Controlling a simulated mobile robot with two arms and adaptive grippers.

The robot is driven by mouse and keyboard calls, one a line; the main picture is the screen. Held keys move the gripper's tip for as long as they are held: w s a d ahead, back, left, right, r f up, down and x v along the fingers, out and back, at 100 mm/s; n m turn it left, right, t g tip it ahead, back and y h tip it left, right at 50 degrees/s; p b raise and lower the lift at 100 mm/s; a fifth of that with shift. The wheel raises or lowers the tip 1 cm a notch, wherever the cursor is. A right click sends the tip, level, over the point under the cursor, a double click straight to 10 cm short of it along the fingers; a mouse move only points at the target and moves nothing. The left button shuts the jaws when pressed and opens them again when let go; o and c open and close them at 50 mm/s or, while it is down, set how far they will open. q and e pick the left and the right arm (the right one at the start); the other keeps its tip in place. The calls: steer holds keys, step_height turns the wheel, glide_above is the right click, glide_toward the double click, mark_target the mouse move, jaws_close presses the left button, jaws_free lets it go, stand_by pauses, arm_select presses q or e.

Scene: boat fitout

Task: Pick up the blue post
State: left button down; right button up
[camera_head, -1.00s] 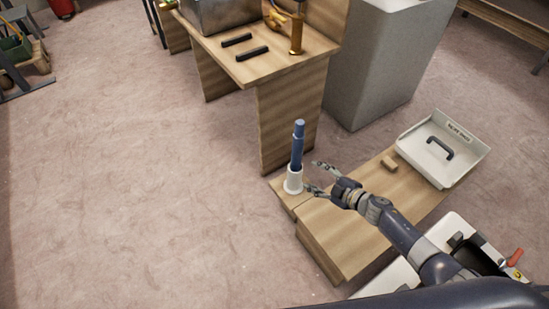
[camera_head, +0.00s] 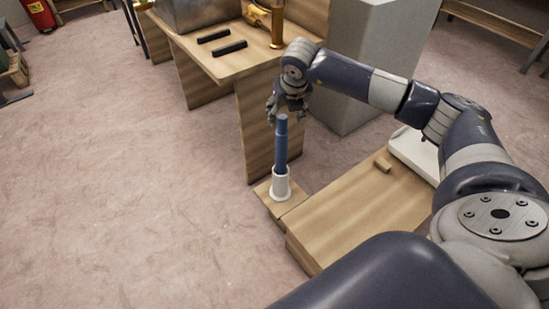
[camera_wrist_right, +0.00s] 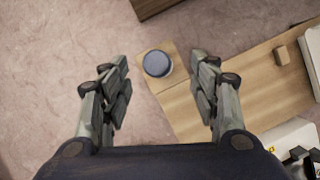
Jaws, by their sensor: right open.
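The blue post (camera_head: 281,146) stands upright in a white cup-like holder (camera_head: 281,184) on the corner of a low wooden platform. My right gripper (camera_head: 286,108) is just above the top of the post, pointing down. In the right wrist view the post is seen end-on as a round blue top (camera_wrist_right: 157,63), a little beyond the fingertips and roughly between them. The fingers (camera_wrist_right: 163,75) are spread apart with nothing between them. My left gripper is not in view.
The low wooden platform (camera_head: 345,205) carries a small wooden block (camera_head: 382,164) and a white tray (camera_head: 412,150), partly hidden by my right arm. A wooden table (camera_head: 200,52) with two black bars stands behind the post. Open floor (camera_head: 120,200) lies to the left.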

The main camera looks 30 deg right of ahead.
mark_target(284, 118)
steer(key=x, duration=0.4)
steer(key=b+x, duration=0.1)
steer(key=x, duration=0.3)
steer(key=shift+w+a+f, duration=0.1)
steer(key=shift+w+f, duration=0.15)
steer(key=shift+f, duration=0.05)
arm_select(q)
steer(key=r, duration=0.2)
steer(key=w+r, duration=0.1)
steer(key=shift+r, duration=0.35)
arm_select(e)
steer(key=shift+r, duration=0.1)
jaws_close()
